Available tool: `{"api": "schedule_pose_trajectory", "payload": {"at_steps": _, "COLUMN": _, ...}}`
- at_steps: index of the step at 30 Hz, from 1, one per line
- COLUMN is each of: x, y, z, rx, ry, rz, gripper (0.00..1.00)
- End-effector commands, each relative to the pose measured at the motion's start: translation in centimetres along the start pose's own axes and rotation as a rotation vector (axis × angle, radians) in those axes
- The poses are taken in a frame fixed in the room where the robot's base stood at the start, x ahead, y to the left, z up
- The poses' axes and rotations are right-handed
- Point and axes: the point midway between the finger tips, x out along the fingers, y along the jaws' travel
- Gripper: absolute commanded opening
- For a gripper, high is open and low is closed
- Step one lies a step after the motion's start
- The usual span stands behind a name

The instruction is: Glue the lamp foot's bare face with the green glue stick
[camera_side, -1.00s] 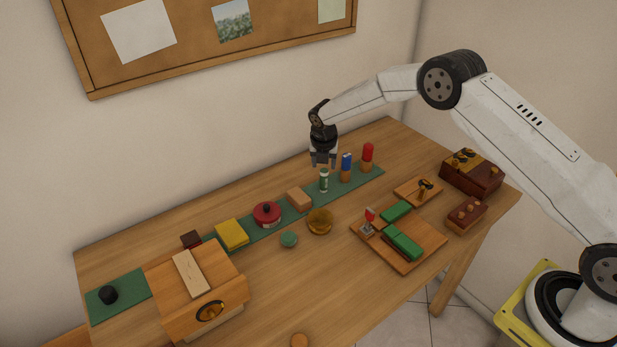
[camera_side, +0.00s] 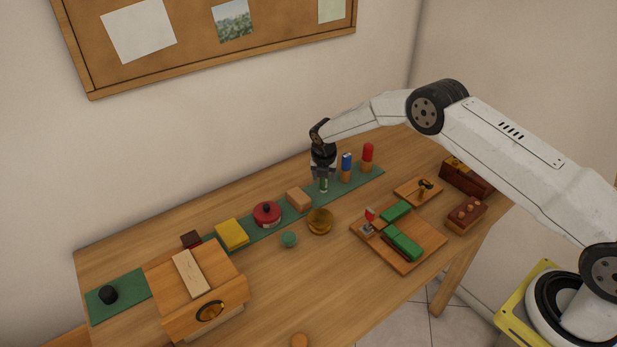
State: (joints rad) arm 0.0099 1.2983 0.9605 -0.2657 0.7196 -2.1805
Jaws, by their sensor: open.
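The green glue stick (camera_side: 324,187) stands upright on the green mat (camera_side: 268,221). Only its lower part shows clearly; its top is hidden by my gripper (camera_side: 323,177). My gripper points down over the stick, open, with its fingers beside the stick's upper part. I cannot tell whether they touch it. Two green blocks (camera_side: 403,242) lie on a wooden board (camera_side: 400,263) at the right, beside a red-handled clamp (camera_side: 368,221). I cannot tell for sure which thing is the lamp foot.
A blue-topped stick (camera_side: 346,166) and a red-topped stick (camera_side: 368,157) stand close right of my gripper. A tan block (camera_side: 299,200), a red pot (camera_side: 267,214) and an amber bowl (camera_side: 320,221) are nearby. A wooden box (camera_side: 197,290) fills the front left.

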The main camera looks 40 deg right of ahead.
Motion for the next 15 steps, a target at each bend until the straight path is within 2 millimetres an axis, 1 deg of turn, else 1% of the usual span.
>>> {"api": "schedule_pose_trajectory", "payload": {"at_steps": 1, "x": 0.00, "y": 0.00, "z": 0.00, "rx": 0.000, "ry": 0.000, "rz": 0.000, "gripper": 0.60}}
{"api": "schedule_pose_trajectory", "payload": {"at_steps": 2, "x": 0.00, "y": 0.00, "z": 0.00, "rx": 0.000, "ry": 0.000, "rz": 0.000, "gripper": 0.54}}
{"api": "schedule_pose_trajectory", "payload": {"at_steps": 3, "x": 0.00, "y": 0.00, "z": -0.01, "rx": 0.000, "ry": 0.000, "rz": 0.000, "gripper": 0.41}}
{"api": "schedule_pose_trajectory", "payload": {"at_steps": 5, "x": -0.01, "y": 0.00, "z": -0.01, "rx": 0.000, "ry": 0.000, "rz": 0.000, "gripper": 0.22}}
{"api": "schedule_pose_trajectory", "payload": {"at_steps": 6, "x": -0.01, "y": 0.00, "z": -0.01, "rx": 0.000, "ry": 0.000, "rz": 0.000, "gripper": 0.09}}
{"api": "schedule_pose_trajectory", "payload": {"at_steps": 7, "x": -0.01, "y": 0.00, "z": -0.01, "rx": 0.000, "ry": 0.000, "rz": 0.000, "gripper": 0.00}}
{"api": "schedule_pose_trajectory", "payload": {"at_steps": 15, "x": -0.16, "y": 0.01, "z": 0.03, "rx": 0.000, "ry": 0.000, "rz": 0.000, "gripper": 0.00}}
